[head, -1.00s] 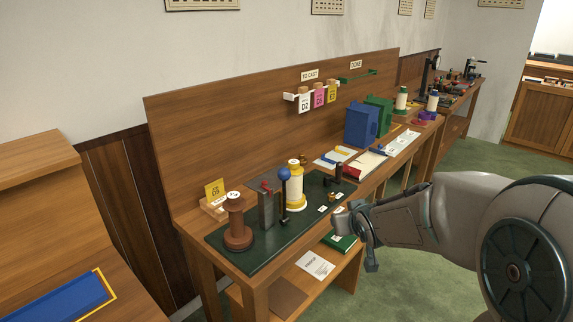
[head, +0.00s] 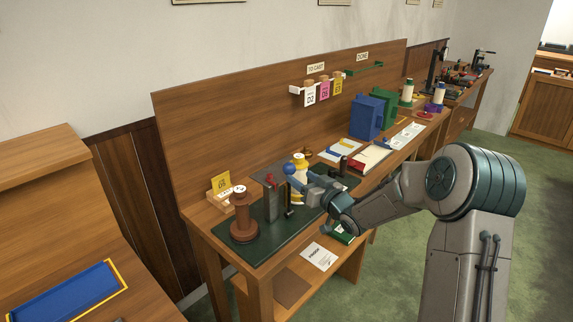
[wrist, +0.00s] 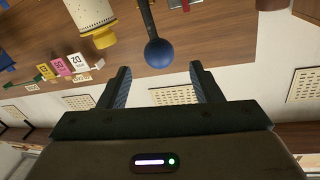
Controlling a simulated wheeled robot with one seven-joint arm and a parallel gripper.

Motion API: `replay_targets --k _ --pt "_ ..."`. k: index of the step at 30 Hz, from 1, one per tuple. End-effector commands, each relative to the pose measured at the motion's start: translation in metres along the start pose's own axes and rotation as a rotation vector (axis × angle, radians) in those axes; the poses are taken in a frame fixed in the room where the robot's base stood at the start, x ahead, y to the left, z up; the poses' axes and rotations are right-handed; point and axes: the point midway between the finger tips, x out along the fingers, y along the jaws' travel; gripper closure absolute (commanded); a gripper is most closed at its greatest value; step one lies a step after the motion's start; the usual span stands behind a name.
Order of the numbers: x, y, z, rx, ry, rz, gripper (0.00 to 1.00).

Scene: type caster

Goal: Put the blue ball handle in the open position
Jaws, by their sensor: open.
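The blue ball handle (wrist: 159,53) is a blue ball on a dark rod. In the wrist view it sits just beyond and between the two fingertips, not touched by either. In the head view the ball (head: 289,169) shows just left of my gripper (head: 304,178), and the rod below it is partly hidden. My gripper (wrist: 158,72) is open and empty, its dark fingers spread to either side of the ball. The grey metal block (head: 273,203) with a red part on top stands left of the handle on the dark green mat (head: 262,246).
A brown spool (head: 242,222) stands at the left. Blue (head: 366,118) and green boxes stand farther right. Tags hang on the back panel.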

Motion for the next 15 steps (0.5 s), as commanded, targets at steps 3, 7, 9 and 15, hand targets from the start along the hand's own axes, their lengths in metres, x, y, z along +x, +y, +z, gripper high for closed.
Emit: replay_targets --k 3,7,9,15 --pt "0.027 -0.001 -0.002 0.0 0.0 -0.001 0.41" --pt "0.051 -0.001 -0.002 0.0 0.0 0.0 0.41" --pt "0.062 -0.001 -0.002 0.0 0.0 0.0 0.41" --pt "0.083 0.0 -0.002 0.0 0.001 0.001 0.41"
